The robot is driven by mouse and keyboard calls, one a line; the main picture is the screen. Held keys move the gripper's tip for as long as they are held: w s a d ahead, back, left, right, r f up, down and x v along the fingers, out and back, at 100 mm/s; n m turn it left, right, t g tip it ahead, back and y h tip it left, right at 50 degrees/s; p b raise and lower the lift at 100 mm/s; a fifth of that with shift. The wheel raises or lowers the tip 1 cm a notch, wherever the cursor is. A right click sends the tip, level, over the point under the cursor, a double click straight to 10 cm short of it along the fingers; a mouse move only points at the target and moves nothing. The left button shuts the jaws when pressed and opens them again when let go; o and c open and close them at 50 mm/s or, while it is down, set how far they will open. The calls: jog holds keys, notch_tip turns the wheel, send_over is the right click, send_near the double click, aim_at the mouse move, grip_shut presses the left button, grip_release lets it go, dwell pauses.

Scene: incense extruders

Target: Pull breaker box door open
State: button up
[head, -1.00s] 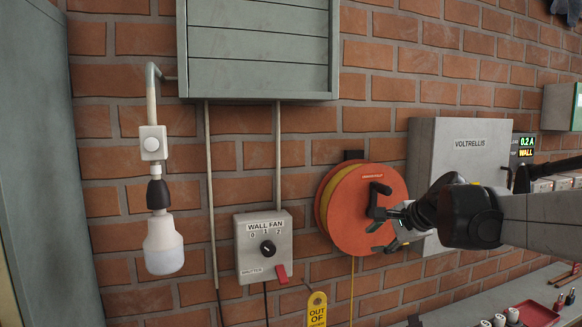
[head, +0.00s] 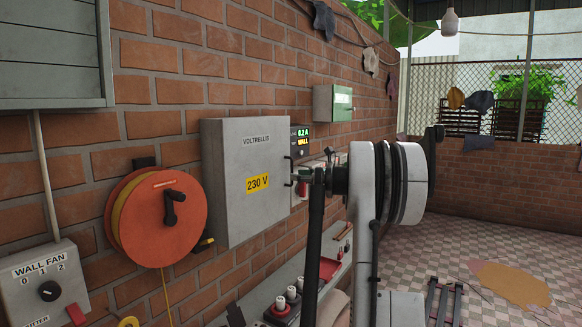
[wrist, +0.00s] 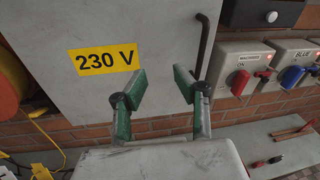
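The breaker box (head: 238,195) is a grey wall cabinet marked VOLTRELLIS and 230 V; its door appears shut. The door front (wrist: 150,30) fills the upper middle of the wrist view. A dark bar handle (wrist: 203,42) runs along the door's right edge, and it also shows in the head view (head: 291,168). My gripper (wrist: 159,78) is open and empty in front of the door's lower part. The handle lies to the right of the space between the fingers, its lower end close to the right finger. I cannot tell whether they touch.
An orange hose reel (head: 150,225) hangs left of the box. Switch boxes with a red knob (wrist: 241,80) and a blue knob (wrist: 292,76) are on the wall to the right. A shelf (wrist: 272,148) with tools runs below. The tiled floor (head: 440,260) is partly open.

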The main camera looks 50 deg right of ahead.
jog(key=s+d+m+h, duration=0.1)
jog(key=s+d+m, duration=0.1)
jog(key=s+d, duration=0.3)
jog(key=p, duration=0.3)
send_over(292, 185)
jog(key=shift+w+d+r+t, duration=0.1)
jog(key=shift+w+d+t, duration=0.15)
jog(key=shift+t, duration=0.15)
jog(key=shift+s, duration=0.1)
grip_shut()
